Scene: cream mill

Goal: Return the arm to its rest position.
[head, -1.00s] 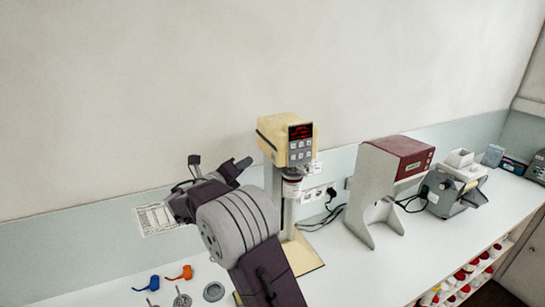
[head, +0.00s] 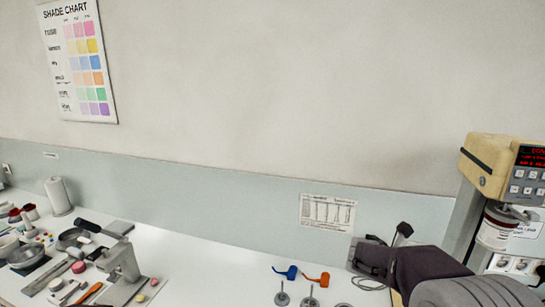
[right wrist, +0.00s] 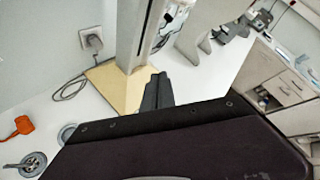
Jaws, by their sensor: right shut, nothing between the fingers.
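My right arm comes in at the lower right of the head view, its gripper (head: 366,258) pointing left above the bench. In the right wrist view the dark fingers (right wrist: 158,92) are closed together with nothing between them. They appear in front of the cream base plate (right wrist: 112,88) of the mill; the gap to it is unclear. The mill's cream head (head: 490,158) with its red display stands at the right edge of the head view, a white jar (head: 495,232) under it. My left gripper is not in view.
A small press (head: 122,262), bowls and a paper roll (head: 58,196) stand farther left. The bench between press and tools is mostly clear.

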